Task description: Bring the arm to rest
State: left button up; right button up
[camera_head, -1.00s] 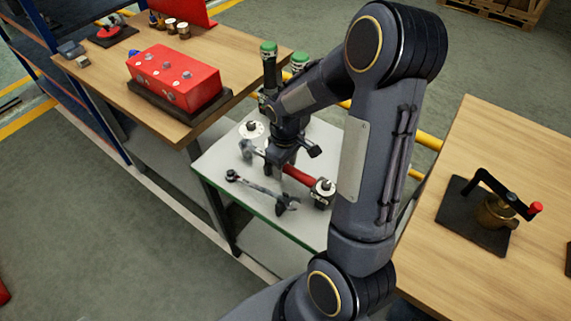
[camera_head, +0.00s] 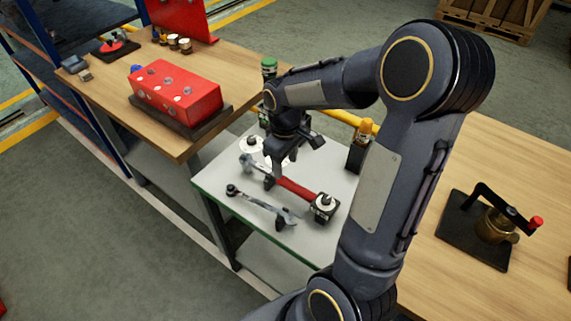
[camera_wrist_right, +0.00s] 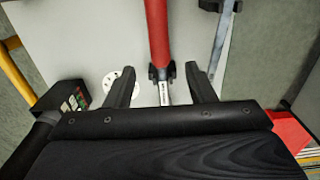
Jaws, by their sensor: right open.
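My right gripper (camera_head: 283,165) is over the white-topped bench (camera_head: 215,180), fingers pointing down. In the right wrist view my right gripper (camera_wrist_right: 160,85) is open, its two fingers wide apart with nothing held between them. A red-handled tool (camera_head: 297,188) with a metal shaft lies on dark supports below the gripper. In the right wrist view the red handle (camera_wrist_right: 157,35) runs up from between the fingers. Whether the fingers clear the shaft in height is hard to tell. My left gripper is in neither view.
An adjustable wrench (camera_head: 262,205) lies in front of the red tool. A dark boxed item (camera_head: 358,155) and a green-capped bottle (camera_head: 268,68) stand behind. A red block (camera_head: 177,90) sits on the left wooden table; a brass fitting (camera_head: 495,225) with a black handle is on the right one.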

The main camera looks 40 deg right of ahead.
dwell(0.4)
jog(key=s+a+r+m+t+y, duration=0.2)
jog(key=s+a+r, duration=0.2)
jog(key=s+a, duration=0.2)
jog(key=s+a+r+m+t+y, duration=0.1)
jog(key=s+a+r+m+t, duration=0.1)
jog(key=s+a, duration=0.4)
jog(key=s+r+t, duration=0.1)
jog(key=s+r, duration=0.1)
jog(key=s, duration=0.1)
jog(key=shift+s+a+r+m+t+y, duration=0.2)
jog(key=shift+r+m+t+y, duration=0.1)
jog(key=shift+m+y, duration=0.1)
